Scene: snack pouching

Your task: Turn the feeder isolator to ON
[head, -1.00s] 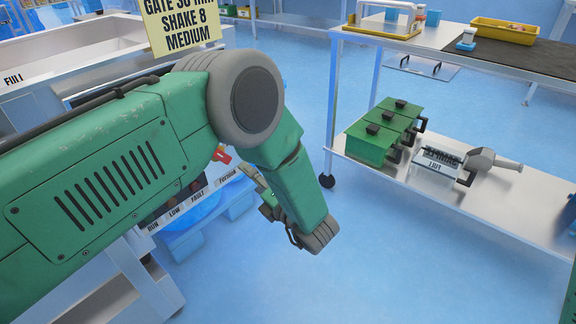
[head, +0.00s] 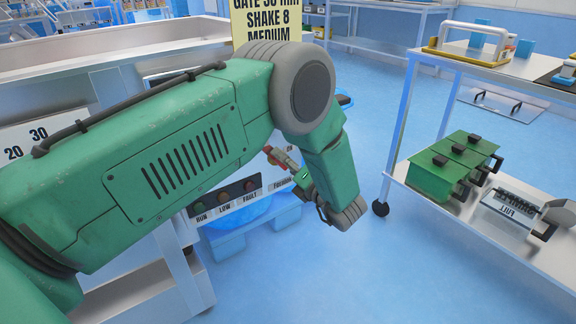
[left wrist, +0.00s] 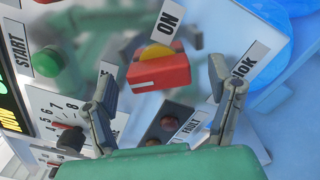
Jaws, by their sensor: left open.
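The isolator is a red handle (left wrist: 160,71) on a yellow base (left wrist: 156,52), with an ON label (left wrist: 169,18) beside it in the left wrist view. In the head view the red handle (head: 284,158) shows on the machine's panel, partly behind my left arm. My left gripper (left wrist: 165,98) is open. Its two fingers stand on either side of the handle in the left wrist view, with nothing between them; I see no clear contact. In the head view the left gripper (head: 304,182) is beside the handle, partly hidden by my forearm. My right gripper is not in view.
The panel carries a green START button (left wrist: 47,62), a numbered dial (left wrist: 70,138) and RUN, LOW and FAULT lamps (head: 224,198). A yellow sign (head: 262,25) stands above my arm. A cart with green boxes (head: 455,160) is at right. Blue floor between is clear.

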